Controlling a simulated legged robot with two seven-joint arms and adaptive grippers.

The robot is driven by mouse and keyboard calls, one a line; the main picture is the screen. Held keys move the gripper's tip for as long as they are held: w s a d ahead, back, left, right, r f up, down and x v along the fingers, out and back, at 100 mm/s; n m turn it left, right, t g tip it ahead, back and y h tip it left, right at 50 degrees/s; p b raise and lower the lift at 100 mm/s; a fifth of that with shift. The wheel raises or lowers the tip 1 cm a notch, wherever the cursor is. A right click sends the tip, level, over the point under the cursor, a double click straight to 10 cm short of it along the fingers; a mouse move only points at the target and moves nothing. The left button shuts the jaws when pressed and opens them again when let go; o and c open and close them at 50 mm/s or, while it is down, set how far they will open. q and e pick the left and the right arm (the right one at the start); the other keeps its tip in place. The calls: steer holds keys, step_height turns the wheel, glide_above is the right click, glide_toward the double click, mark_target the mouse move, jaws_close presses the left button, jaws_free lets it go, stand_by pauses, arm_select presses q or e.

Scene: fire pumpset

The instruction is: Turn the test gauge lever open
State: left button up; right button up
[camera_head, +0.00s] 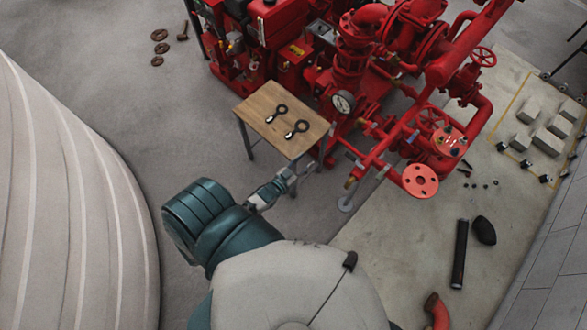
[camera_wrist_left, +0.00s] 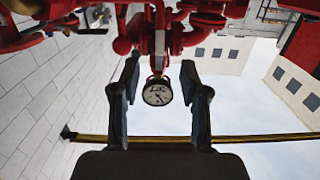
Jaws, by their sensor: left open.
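The round white-faced test gauge (camera_head: 343,103) sits on the red pump pipework. It also shows in the left wrist view (camera_wrist_left: 157,94), between my fingers in the picture, with a small yellowish fitting at its upper rim. I cannot clearly make out the lever; it is too small. My left gripper (camera_head: 301,168) is just past the front edge of the small wooden table, below and left of the gauge in the head view. In the left wrist view its two fingers (camera_wrist_left: 160,76) are spread with nothing between them, apart from the gauge. My right gripper is not in view.
The wooden table (camera_head: 262,104) holds two dark ring-ended tools (camera_head: 297,129). Red pipes with a flange (camera_head: 420,180) and handwheels (camera_head: 482,57) stand right of my gripper. A black cylinder (camera_head: 460,254) lies on the floor at right.

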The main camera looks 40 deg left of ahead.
arm_select(q)
steer(key=s+p, duration=0.1)
steer(key=s, duration=0.4)
steer(key=shift+a, duration=0.2)
steer(key=shift+d, duration=0.1)
stand_by(0.4)
steer(key=s, duration=1.2)
steer(key=shift+a+r, duration=0.4)
steer(key=shift+a, duration=0.05)
